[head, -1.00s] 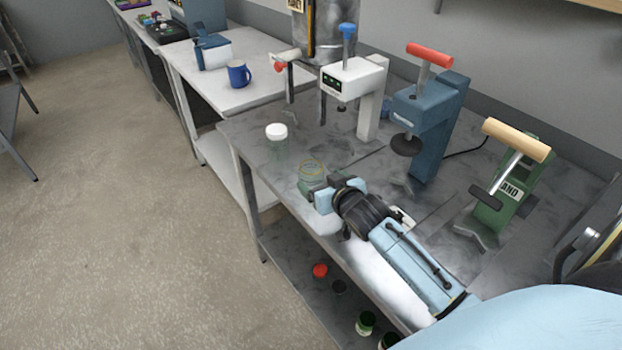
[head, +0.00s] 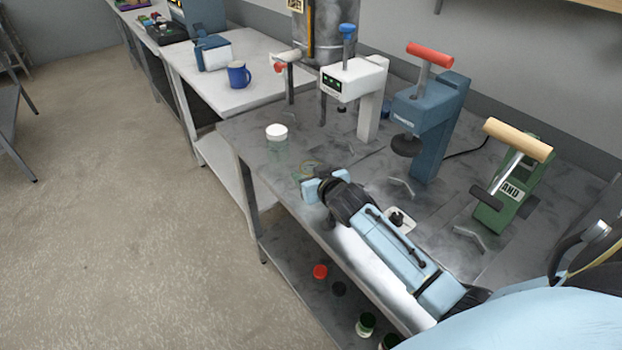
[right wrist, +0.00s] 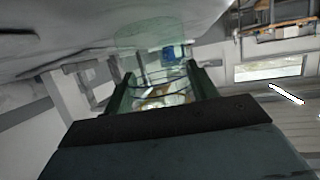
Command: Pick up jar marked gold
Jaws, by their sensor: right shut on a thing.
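A clear glass jar (head: 309,167) with a gold-coloured ring at its top is near the table's left front edge, partly hidden by my right gripper (head: 308,179). The gripper reaches it from the front right, roughly level, and is shut on it. In the right wrist view, clear greenish glass (right wrist: 160,95) shows between the two dark green fingers. Whether the jar touches the table cannot be told. My left gripper is not in view.
A clear jar with a white lid (head: 277,132) stands just behind and left. White (head: 352,80), blue (head: 430,120) and green (head: 510,190) presses stand along the table's back. A blue mug (head: 238,75) is on the farther table. Several small jars are on the lower shelf (head: 300,260).

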